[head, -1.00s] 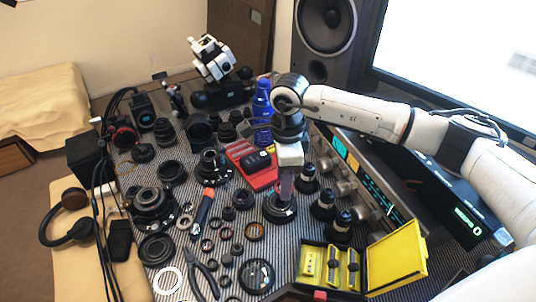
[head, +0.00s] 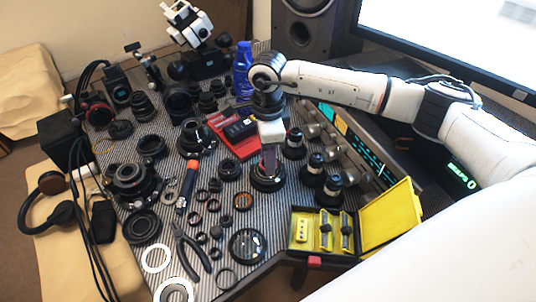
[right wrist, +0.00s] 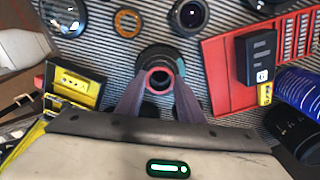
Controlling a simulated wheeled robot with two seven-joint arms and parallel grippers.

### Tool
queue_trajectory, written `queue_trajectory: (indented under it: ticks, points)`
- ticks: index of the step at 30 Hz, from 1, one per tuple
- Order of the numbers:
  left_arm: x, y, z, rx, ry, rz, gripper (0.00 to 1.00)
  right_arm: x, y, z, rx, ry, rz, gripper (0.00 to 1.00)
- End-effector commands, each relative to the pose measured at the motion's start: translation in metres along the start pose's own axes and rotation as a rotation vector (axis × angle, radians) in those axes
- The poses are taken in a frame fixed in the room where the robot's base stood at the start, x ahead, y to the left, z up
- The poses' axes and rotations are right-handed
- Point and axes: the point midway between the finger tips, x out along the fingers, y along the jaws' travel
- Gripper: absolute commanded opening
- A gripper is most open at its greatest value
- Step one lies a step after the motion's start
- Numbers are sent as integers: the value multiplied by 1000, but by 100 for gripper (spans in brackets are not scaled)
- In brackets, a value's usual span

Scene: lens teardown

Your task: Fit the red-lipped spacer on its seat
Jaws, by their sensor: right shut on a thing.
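The red-lipped spacer (right wrist: 160,68) shows in the right wrist view as a small dark ring with a red rim, between my right gripper's fingertips. My right gripper (head: 269,172) is shut on it, fingers pointing down. A round black lens part (head: 268,184) is directly below the fingertips on the striped mat; its dark rim (right wrist: 153,52) also shows behind the spacer in the right wrist view. The spacer lines up roughly with the part's middle, but I cannot tell whether they touch. In the head view the fingers hide the spacer. My left gripper is not in view.
Dark lens barrels (head: 312,163) stand close to the right of the fingers. A red tray (head: 236,143) lies behind left, a blue bottle (head: 242,72) farther back. An open yellow case (head: 390,222) is at front right. Loose rings and pliers (head: 190,252) lie at front left.

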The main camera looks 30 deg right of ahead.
Motion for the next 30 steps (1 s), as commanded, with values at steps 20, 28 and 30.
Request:
queue_trajectory:
  ticks: [20, 28, 30]
  points:
    - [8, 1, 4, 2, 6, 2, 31, 13, 0, 1, 0, 0, 0, 14]
    - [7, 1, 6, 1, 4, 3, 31, 13, 0, 1, 0, 0, 0, 14]
    - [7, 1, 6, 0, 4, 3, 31, 13, 0, 1, 0, 0, 0, 14]
